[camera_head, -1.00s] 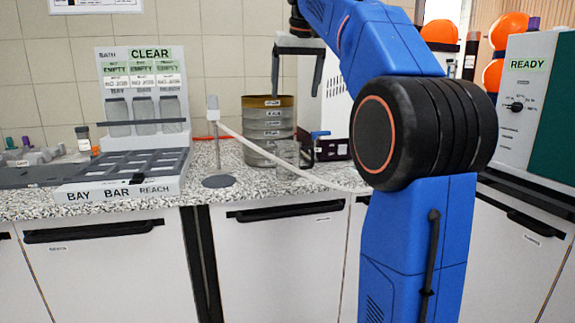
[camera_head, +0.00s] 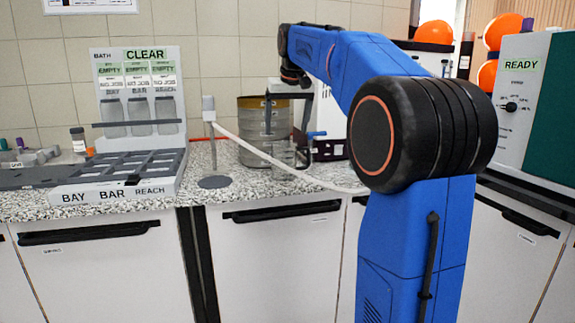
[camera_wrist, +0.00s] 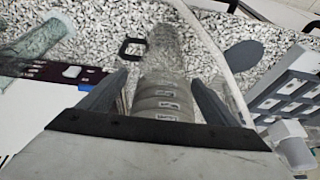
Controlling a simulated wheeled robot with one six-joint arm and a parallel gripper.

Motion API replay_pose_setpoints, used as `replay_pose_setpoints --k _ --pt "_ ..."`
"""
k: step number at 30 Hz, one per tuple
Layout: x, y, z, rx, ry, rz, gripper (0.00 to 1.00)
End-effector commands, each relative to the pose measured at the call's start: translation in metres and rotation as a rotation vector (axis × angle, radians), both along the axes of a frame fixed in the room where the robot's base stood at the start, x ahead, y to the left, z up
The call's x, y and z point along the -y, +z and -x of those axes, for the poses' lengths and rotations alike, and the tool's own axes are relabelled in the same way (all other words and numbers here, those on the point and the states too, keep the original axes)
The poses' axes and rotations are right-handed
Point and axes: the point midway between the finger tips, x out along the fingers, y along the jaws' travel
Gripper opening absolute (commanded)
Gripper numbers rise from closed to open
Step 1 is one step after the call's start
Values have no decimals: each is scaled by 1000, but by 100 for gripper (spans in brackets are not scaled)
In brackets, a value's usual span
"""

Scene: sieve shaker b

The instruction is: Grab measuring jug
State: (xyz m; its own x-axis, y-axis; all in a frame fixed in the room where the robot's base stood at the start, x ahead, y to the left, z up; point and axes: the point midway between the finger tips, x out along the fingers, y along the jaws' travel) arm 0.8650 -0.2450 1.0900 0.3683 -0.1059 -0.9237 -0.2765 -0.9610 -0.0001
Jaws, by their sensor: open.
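The measuring jug (camera_head: 283,154) is clear, with a dark handle on its right side. It stands on the speckled counter in front of the sieve stack. The wrist view shows the clear jug (camera_wrist: 163,43) just beyond my fingertips, its black handle to the left. My gripper (camera_head: 287,128) points down above the jug, its fingers apart and empty. In the wrist view my gripper (camera_wrist: 158,80) has one finger on each side, with the labelled sieve stack (camera_wrist: 160,103) showing between them. I cannot tell the exact height gap to the jug.
The sieve stack (camera_head: 252,112) stands close behind the jug. A pale hose (camera_head: 262,156) crosses from a post (camera_head: 209,130) in front of the jug. A dark-fronted device (camera_head: 330,148) is close on the right. A bay rack (camera_head: 120,175) stands left.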

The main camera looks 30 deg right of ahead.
Motion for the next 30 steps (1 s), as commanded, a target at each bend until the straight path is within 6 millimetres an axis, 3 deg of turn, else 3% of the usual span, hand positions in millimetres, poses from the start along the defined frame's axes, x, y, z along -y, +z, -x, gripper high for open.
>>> replay_pose_setpoints --k 10,20,27,30 --pt "0 -42 -12 -2 0 -1 83" --pt "1 -47 -14 -1 0 0 83" --pt "1 -47 -14 -1 0 0 28" --pt "1 -47 -14 0 0 0 26"
